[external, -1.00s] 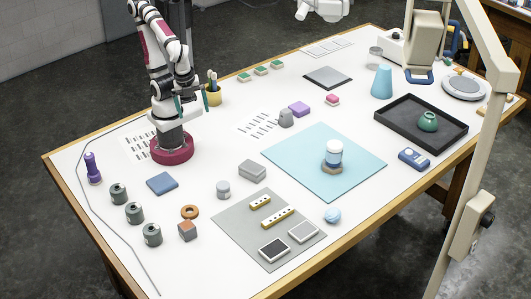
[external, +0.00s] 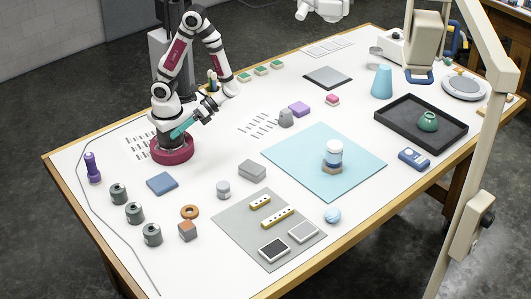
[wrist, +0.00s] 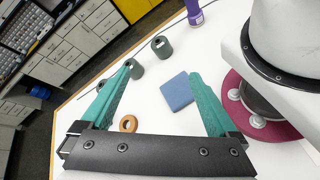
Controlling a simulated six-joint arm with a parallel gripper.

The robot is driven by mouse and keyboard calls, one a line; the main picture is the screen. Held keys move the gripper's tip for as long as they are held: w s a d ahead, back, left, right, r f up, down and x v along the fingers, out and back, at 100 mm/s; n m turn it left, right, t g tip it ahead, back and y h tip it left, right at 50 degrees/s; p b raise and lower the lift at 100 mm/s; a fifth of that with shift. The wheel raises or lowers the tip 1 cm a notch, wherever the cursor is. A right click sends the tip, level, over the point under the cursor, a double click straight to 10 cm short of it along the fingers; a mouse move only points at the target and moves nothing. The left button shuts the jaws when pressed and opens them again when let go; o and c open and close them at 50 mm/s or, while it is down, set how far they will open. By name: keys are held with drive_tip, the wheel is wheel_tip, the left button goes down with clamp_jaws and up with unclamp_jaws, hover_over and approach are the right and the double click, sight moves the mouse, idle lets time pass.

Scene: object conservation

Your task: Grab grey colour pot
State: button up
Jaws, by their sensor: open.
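A small grey pot with a knob-like top (external: 285,118) stands upright near the middle of the table, beside a purple block. A lighter grey round jar (external: 223,189) stands nearer the front, left of a grey block. I cannot tell which one the task names. My gripper (external: 175,133) is open and empty, its teal fingers above the table by my base. In the wrist view, my gripper (wrist: 163,78) has its fingers wide apart with nothing between them held.
A blue block (external: 162,184), an orange ring (external: 189,212) and a purple torch (external: 92,168) lie around the left side. A black tray (external: 390,132) holds a green pot. White table shows bare between them.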

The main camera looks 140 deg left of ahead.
drive_tip(key=w+a+f+n+t+y, duration=0.1)
drive_tip(key=w+a+f+n+t, duration=0.3)
drive_tip(key=n+t, duration=0.55)
drive_tip(key=w+a+f+n+t+y, duration=0.1)
drive_tip(key=w+a+f+n+t, duration=0.2)
drive_tip(key=w+a+n+t, duration=0.45)
drive_tip(key=n, duration=0.4)
approach(223, 181)
drive_tip(key=shift+w+d+r+t+y, duration=0.1)
drive_tip(key=shift+w+d+t+y, duration=0.2)
drive_tip(key=shift+w+d, duration=0.5)
drive_tip(key=shift+w+d+f, duration=0.35)
drive_tip(key=shift+w+f, duration=0.1)
drive_tip(key=shift+f, duration=0.15)
drive_tip(key=x, duration=0.6)
drive_tip(key=shift+w, duration=0.1)
drive_tip(key=c, duration=1.5)
